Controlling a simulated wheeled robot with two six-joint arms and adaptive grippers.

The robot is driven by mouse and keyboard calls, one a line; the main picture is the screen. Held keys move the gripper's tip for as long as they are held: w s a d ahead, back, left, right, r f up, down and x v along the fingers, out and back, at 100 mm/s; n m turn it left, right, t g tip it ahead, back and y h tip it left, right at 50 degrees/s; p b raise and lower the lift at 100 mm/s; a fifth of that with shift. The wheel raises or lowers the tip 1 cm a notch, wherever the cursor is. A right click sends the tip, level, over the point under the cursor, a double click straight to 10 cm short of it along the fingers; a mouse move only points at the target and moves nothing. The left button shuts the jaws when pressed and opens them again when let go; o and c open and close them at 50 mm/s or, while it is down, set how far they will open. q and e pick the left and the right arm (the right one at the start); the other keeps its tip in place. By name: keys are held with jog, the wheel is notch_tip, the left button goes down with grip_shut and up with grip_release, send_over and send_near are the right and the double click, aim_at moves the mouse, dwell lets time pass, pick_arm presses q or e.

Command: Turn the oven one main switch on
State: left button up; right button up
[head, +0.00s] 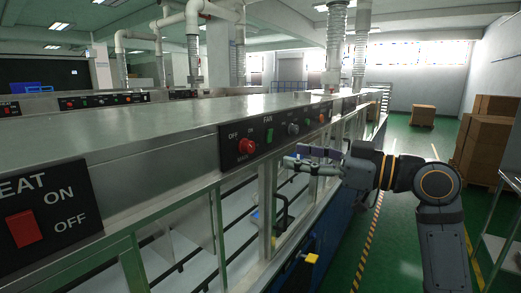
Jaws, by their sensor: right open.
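The nearest oven's black control panel (275,136) runs along the side of its long metal hood. A round red knob (247,146) sits on the panel below small OFF and ON marks; I take it for the main switch, but its lower label is too small to read. I cannot tell which way the knob points. My right gripper (291,159) is open and empty, to the right of the red knob and in front of the panel's lower edge. It is apart from the knob. My left gripper is not in view.
A green FAN switch (269,135) and a grey dial (293,129) share the panel. A red HEAT rocker (24,228) is at near left. Metal posts and glass lie below the hood.

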aim_at(252, 147)
jog(key=p+x, duration=0.3)
jog(key=x, duration=0.6)
jog(key=shift+r, duration=0.2)
jog(key=shift+w+a+f+p, duration=0.15)
jog(key=shift+w+a+p, duration=0.25)
jog(key=shift+a, duration=0.15)
grip_shut()
